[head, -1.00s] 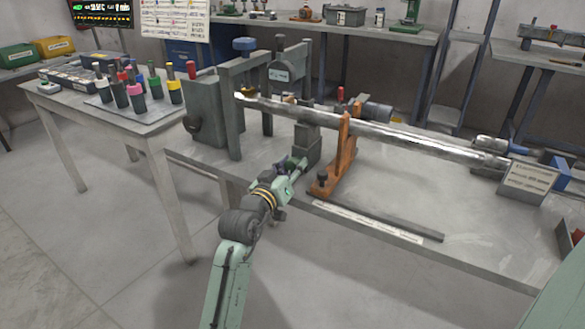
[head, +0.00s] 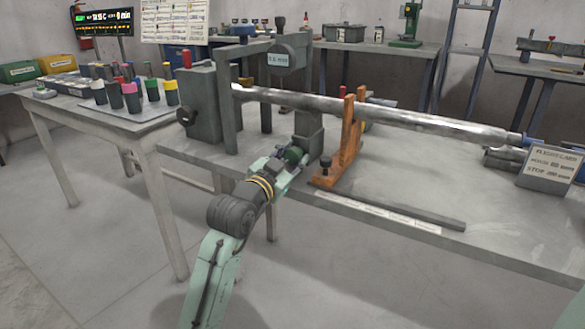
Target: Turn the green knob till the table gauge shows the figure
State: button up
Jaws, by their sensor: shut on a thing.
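The green knob (head: 295,155) is on the near side of a grey post that stands on the grey bench (head: 410,238). My gripper (head: 288,161) is at the knob and shut on it; its fingers hide part of the knob. A grey gauge box (head: 290,48) hangs above the bench from the machine's frame and has a small display; its figure is too small to read surely. A card stand (head: 550,172) at the bench's right end carries lines of text, among them "STOP", with figures I cannot read.
A long metal shaft (head: 400,119) lies across the bench, passing an orange stand (head: 344,150) just right of my gripper. A grey bar (head: 395,208) lies near the front edge. A table (head: 140,126) with coloured-capped pots stands at left. The floor in front is clear.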

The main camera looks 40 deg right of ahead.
jog(key=shift+m+b, duration=0.45)
jog(key=shift+m, duration=0.05)
jog(key=o, duration=1.2)
jog(key=v, duration=1.2)
jog(key=shift+f, duration=0.1)
jog(key=shift+w, duration=0.1)
